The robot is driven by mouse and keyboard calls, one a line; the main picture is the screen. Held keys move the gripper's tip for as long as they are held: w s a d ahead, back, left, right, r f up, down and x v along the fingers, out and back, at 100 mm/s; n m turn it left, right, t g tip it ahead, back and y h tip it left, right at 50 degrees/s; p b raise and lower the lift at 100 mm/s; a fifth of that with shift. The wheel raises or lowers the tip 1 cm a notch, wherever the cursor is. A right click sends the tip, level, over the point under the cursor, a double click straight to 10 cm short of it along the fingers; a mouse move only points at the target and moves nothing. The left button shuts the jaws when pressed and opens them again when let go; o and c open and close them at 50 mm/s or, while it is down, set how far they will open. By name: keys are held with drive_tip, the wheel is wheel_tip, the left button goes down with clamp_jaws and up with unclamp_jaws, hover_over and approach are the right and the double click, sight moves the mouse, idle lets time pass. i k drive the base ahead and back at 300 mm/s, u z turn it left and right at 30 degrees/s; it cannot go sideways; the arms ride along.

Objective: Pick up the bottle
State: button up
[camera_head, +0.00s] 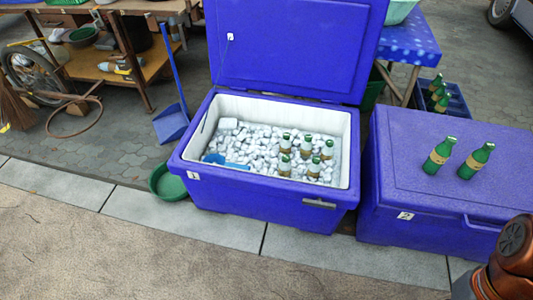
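Several green bottles with tan labels are in view. Two stand upright on the closed blue cooler's lid: a left bottle (439,155) and a right bottle (476,160). Several more, such as this bottle (306,146), stand partly sunk in ice inside the open blue cooler (260,204). A few bottles (437,92) stand in a dark blue crate (458,105) behind the closed cooler (410,190). A brown and dark part of my arm shows at the lower right corner. My gripper is not in view, and I see no bottle held.
The open cooler's raised lid (292,45) stands behind it. A blue scoop (226,161) lies on the ice. A green basin (166,183) and blue dustpan (171,122) are left of it. A blue table (408,42) is behind. The pavement in front is clear.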

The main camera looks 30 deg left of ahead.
sight(285, 165)
drive_tip(key=u, duration=0.85)
drive_tip(key=i, duration=0.9)
drive_tip(key=u, duration=1.2)
drive_tip(key=i, duration=0.25)
drive_tip(key=u, duration=0.2)
